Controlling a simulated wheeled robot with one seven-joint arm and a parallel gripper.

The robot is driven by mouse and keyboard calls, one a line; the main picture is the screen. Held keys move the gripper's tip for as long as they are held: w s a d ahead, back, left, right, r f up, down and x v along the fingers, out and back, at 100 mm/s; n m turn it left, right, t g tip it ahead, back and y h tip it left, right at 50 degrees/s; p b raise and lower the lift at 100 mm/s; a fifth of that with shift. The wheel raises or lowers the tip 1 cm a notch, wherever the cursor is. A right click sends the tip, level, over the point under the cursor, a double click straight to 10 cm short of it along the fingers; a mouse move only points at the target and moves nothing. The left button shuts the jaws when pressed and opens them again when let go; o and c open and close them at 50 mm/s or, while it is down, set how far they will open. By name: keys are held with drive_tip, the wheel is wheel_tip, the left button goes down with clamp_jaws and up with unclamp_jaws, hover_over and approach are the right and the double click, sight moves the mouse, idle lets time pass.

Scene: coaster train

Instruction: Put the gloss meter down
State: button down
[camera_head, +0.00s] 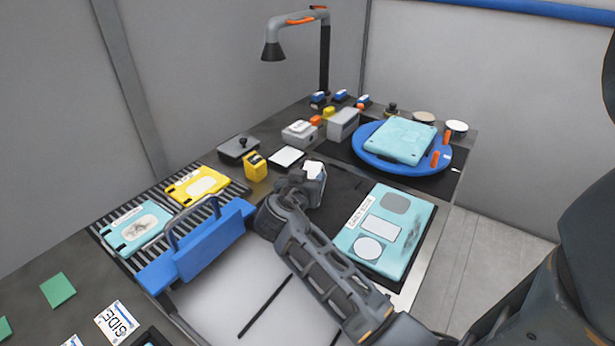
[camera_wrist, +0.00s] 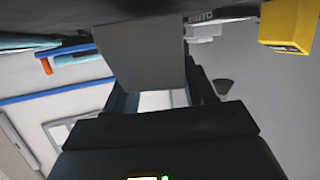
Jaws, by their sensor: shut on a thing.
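My gripper (camera_head: 309,184) is over the dark middle of the workbench, and my forearm reaches to it from the lower right. In the wrist view my gripper (camera_wrist: 158,82) is shut on a plain grey box, which I take to be the gloss meter (camera_wrist: 148,62). It sits between the two dark fingers and fills the upper middle of that view. In the head view the gripper mostly hides the held thing; only a pale patch shows at its end. I cannot tell whether its underside touches the bench.
A teal panel (camera_head: 384,232) lies right of the gripper. A blue turntable (camera_head: 364,160) carries another teal piece behind it. A blue handled piece (camera_head: 197,250) is on the left.

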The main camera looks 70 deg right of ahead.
drive_tip(key=shift+f+b, duration=0.55)
drive_tip(key=shift+b, duration=0.2)
drive_tip(key=shift+f, duration=0.15)
drive_tip(key=shift+c, duration=1.9)
unclamp_jaws()
drive_tip(key=shift+s+f, duration=0.1)
drive_tip(key=shift+f, duration=0.1)
drive_tip(key=shift+a+r+p, duration=0.15)
drive_tip(key=shift+r+p, duration=0.65)
drive_tip(key=shift+p, duration=0.05)
drive_tip(key=w+b+v, duration=0.1)
drive_tip(key=b+v, duration=0.2)
drive_tip(key=v, duration=0.8)
drive_tip(key=shift+s+a+r, duration=0.25)
drive_tip(key=shift+s+a, duration=0.1)
drive_tip(key=shift+s, duration=0.1)
